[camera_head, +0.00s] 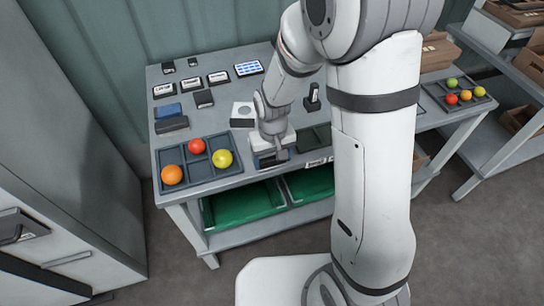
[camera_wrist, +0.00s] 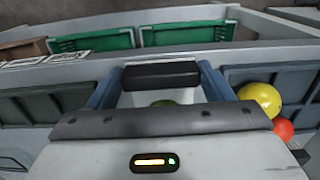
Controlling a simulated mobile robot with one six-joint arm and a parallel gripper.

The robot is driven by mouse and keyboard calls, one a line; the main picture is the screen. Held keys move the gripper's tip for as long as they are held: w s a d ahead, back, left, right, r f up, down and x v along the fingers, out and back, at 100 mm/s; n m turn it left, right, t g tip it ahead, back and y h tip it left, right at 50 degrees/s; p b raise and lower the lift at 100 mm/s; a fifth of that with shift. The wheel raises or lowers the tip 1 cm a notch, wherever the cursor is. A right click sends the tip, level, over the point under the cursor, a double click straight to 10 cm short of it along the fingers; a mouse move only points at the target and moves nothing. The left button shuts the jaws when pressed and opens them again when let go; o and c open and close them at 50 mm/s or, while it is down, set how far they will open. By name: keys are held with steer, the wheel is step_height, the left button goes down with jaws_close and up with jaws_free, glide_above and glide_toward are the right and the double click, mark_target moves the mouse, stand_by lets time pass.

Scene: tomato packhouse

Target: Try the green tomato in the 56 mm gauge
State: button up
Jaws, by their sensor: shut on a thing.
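My gripper (camera_head: 271,158) is low over the front of the table, just right of a divided tray. In the wrist view my gripper (camera_wrist: 160,86) has its two blue-grey fingers either side of a green tomato (camera_wrist: 165,102). Only a small part of the tomato shows above the gripper body; in the head view it is hidden. A white square plate with a round mark (camera_head: 243,108) lies behind the gripper, perhaps a gauge. I cannot read any size on it.
The divided tray (camera_head: 183,154) holds an orange (camera_head: 172,174), a red (camera_head: 196,146) and a yellow tomato (camera_head: 222,158). Another dark tray (camera_head: 314,139) lies right of the gripper. Label cards (camera_head: 191,84) stand at the back. Green crates (camera_head: 243,203) sit below.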

steer(key=shift+f+b, duration=0.4)
steer(key=shift+f, duration=0.1)
steer(key=shift+r, duration=0.1)
stand_by(1.1)
steer(key=shift+r+p, duration=2.8)
steer(key=shift+r, duration=1.05)
